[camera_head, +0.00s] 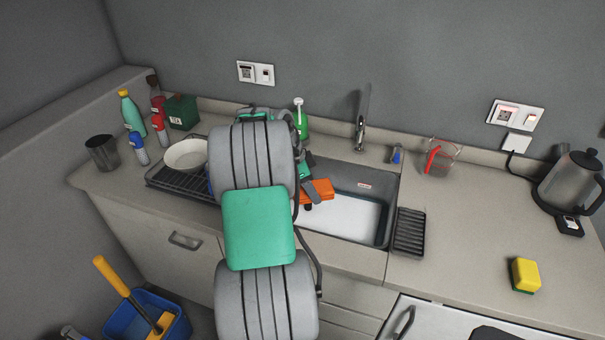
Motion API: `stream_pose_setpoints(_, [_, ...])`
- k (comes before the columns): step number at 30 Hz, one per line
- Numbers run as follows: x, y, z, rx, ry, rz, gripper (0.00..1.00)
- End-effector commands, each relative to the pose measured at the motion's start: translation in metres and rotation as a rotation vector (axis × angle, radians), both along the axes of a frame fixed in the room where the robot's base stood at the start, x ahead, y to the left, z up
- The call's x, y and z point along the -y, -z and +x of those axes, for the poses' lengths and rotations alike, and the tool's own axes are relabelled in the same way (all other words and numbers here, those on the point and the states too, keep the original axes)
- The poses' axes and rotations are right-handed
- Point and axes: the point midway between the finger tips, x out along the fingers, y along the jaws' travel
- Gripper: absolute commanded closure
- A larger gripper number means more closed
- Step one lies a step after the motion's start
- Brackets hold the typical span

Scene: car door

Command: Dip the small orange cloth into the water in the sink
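The small orange cloth (322,187) is at my gripper, over the left part of the grey sink (380,190). My gripper (312,192) shows its dark fingers against the cloth and appears shut on it. The cloth looks to be above the pale water (345,217) in the basin. From this angle I cannot tell the exact gap between cloth and water. My arm hides the left end of the sink and part of the gripper.
A faucet (361,125) stands behind the sink, with a green soap bottle (301,122) to its left. A drying rack (172,182) with a white bowl (186,155) is on the left. A measuring cup (438,160), kettle (573,182) and yellow sponge (525,274) stand right.

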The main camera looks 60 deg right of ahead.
Motion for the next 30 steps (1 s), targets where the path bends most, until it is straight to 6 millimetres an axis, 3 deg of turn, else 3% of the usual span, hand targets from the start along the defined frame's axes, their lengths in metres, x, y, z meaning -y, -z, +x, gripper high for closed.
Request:
stream_pose_setpoints(5, [0.002,0.011,-0.006,0.0,0.032,0.0,0.71])
stream_pose_setpoints(30, [0.002,0.127,-0.005,0.0,0.027,0.001,0.71])
